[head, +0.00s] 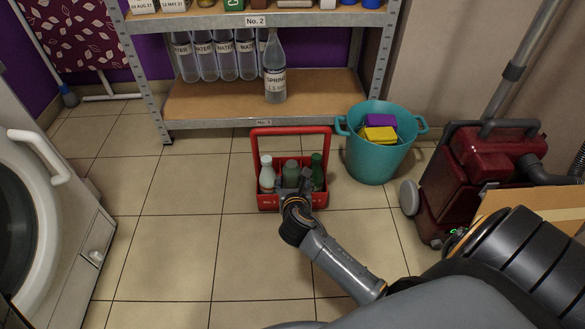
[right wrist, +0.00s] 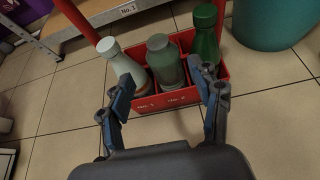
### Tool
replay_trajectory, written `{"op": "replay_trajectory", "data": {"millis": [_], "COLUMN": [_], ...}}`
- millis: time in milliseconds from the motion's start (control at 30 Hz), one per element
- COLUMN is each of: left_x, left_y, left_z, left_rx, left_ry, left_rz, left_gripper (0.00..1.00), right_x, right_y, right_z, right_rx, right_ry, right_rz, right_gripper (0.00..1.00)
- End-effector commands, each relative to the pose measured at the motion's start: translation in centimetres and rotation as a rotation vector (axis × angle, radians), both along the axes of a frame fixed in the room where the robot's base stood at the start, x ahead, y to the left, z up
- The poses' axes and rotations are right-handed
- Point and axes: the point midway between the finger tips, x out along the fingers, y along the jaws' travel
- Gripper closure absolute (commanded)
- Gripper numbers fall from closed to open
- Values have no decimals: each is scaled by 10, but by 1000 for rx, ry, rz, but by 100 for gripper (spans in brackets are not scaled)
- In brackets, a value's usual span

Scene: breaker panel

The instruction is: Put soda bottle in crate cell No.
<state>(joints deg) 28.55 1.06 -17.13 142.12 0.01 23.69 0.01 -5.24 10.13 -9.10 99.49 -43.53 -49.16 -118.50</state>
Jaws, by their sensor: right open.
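A red crate (head: 262,199) with a tall handle stands on the tiled floor. It holds a white bottle (head: 267,174), a grey-green bottle (head: 291,174) and a green bottle (head: 317,171). I cannot read which is the soda bottle. In the right wrist view the crate's front (right wrist: 160,101) carries the labels No. 1 and No. 2; the grey-green bottle (right wrist: 164,66) stands in the middle, between the white (right wrist: 122,66) and green (right wrist: 206,35) bottles. My right gripper (right wrist: 167,92) is open at the crate's near side, its fingers spread before the bottles. My left gripper is out of view.
A teal bucket (head: 377,158) with sponges stands right of the crate, then a red vacuum cleaner (head: 484,160). Behind is a metal shelf (head: 210,102) with water bottles and a large clear bottle (head: 275,72). A washing machine (head: 50,225) is at left. Floor left of the crate is free.

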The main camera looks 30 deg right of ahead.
Motion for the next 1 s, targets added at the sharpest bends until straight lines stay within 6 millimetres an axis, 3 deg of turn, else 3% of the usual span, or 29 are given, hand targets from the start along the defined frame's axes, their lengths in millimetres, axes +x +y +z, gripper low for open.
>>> {"op": "replay_trajectory", "data": {"millis": [200, 433, 567, 667, 800, 867, 900, 1000], "left_x": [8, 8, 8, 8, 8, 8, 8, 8], "left_y": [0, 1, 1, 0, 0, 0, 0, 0], "left_z": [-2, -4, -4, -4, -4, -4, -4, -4], "left_rx": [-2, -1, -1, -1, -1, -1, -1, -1], "left_ry": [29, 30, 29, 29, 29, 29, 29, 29], "left_rz": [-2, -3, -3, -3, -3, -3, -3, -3], "left_gripper": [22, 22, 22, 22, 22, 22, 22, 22], "right_x": [-12, -10, 16, 47, 69, 65, 58, 22], "right_y": [7, 10, 35, 74, 137, 159, 172, 199], "right_z": [8, 10, 47, 111, 238, 295, 334, 427], "right_rx": [0, 14, 166, 427, 918, 1137, 1286, 1663], "right_ry": [0, -17, -170, -402, -748, -866, -932, -1047], "right_rz": [1, 2, 32, 93, 259, 354, 426, 649], "right_gripper": [36, 36, 36, 36, 36, 36, 36, 36]}}
